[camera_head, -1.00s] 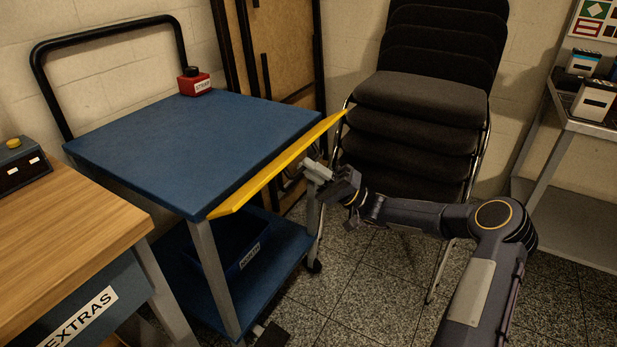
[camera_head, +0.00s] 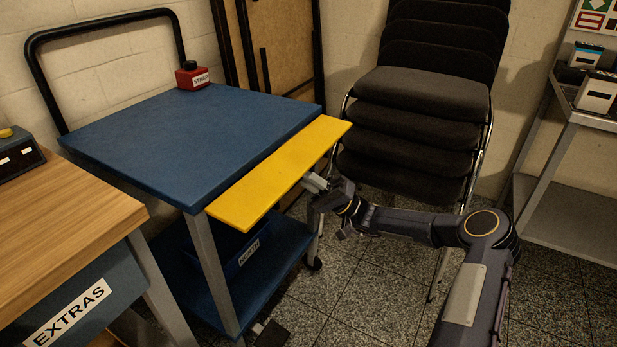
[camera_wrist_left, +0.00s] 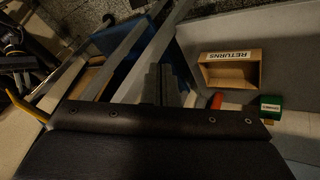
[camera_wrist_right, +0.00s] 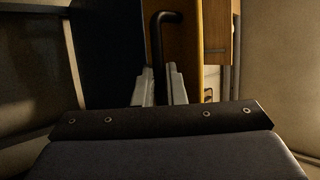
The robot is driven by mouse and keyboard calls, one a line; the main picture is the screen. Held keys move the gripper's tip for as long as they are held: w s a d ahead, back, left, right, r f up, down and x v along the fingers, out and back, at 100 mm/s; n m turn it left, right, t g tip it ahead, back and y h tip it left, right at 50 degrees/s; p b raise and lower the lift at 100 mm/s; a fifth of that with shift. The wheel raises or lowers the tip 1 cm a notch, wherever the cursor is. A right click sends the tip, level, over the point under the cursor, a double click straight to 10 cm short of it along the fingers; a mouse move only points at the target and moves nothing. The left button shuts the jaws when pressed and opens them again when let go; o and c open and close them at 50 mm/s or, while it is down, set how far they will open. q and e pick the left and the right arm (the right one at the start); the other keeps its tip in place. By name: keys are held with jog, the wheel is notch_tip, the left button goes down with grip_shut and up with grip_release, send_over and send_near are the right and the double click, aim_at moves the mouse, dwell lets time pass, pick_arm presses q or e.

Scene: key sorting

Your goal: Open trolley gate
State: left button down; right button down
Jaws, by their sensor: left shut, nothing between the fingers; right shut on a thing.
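The trolley (camera_head: 185,140) has a blue top, grey legs and a blue lower shelf. Its yellow gate (camera_head: 275,175) lies along the right edge of the top and tilts outward, its broad face showing. My right gripper (camera_head: 316,184) is at the gate's outer side, shut on a dark handle (camera_wrist_right: 166,30). In the right wrist view the handle runs between the fingers, next to the yellow gate (camera_wrist_right: 188,45). My left gripper (camera_wrist_left: 162,85) is out of the head view; in the left wrist view its fingers look closed and empty.
A red strap box (camera_head: 192,76) stands on the trolley's back corner. A wooden table (camera_head: 60,200) with an EXTRAS label is at left. Stacked black chairs (camera_head: 420,95) stand close behind my right arm. The left wrist view shows a RETURNS box (camera_wrist_left: 230,72).

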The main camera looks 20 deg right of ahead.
jog(key=shift+w+a+r, duration=0.1)
jog(key=shift+r, duration=0.15)
jog(key=c, duration=1.5)
grip_release()
jog(key=shift+w+a+f, duration=0.1)
jog(key=p+v, duration=0.1)
jog(key=v, duration=0.7)
jog(key=shift+p, duration=0.35)
jog(key=shift+a, duration=0.1)
